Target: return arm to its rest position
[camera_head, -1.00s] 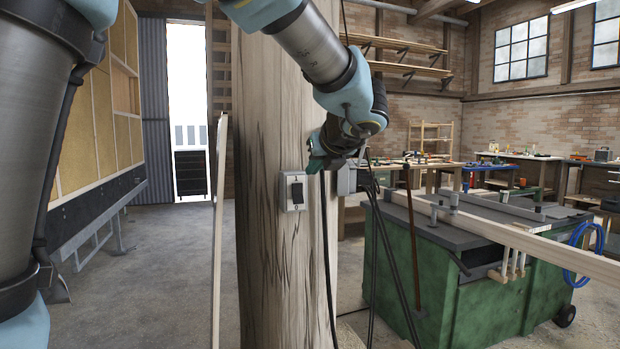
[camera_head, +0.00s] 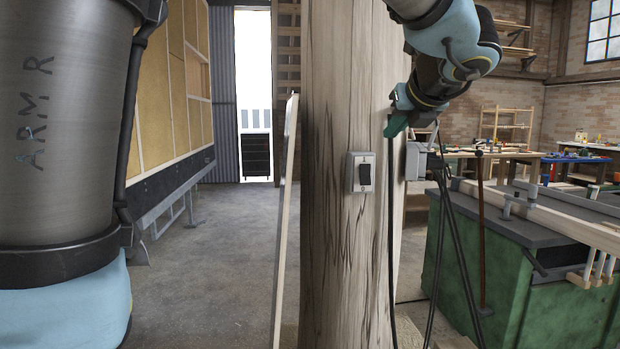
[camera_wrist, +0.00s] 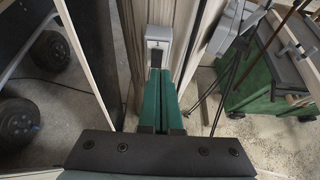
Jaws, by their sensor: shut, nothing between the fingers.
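My gripper (camera_head: 396,124) is at the upper right of the head view, in front of the right side of the wooden post (camera_head: 330,260). Its green fingers are together and empty. In the wrist view my gripper (camera_wrist: 163,78) shows as two green fingers side by side, pointing away towards a grey switch box. The switch box (camera_head: 361,172) is fixed to the post, below and left of the fingertips in the head view, with a dark rocker. It also shows in the wrist view (camera_wrist: 158,42) beyond the fingertips. Whether the fingers touch it cannot be told there.
A green machine (camera_head: 470,270) with a grey top and a plank stands at the right. Black cables (camera_head: 437,250) hang beside the post. A thin board (camera_head: 284,220) leans left of it. A framed panel (camera_head: 170,100) stands at the left. Floor between panel and post is clear.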

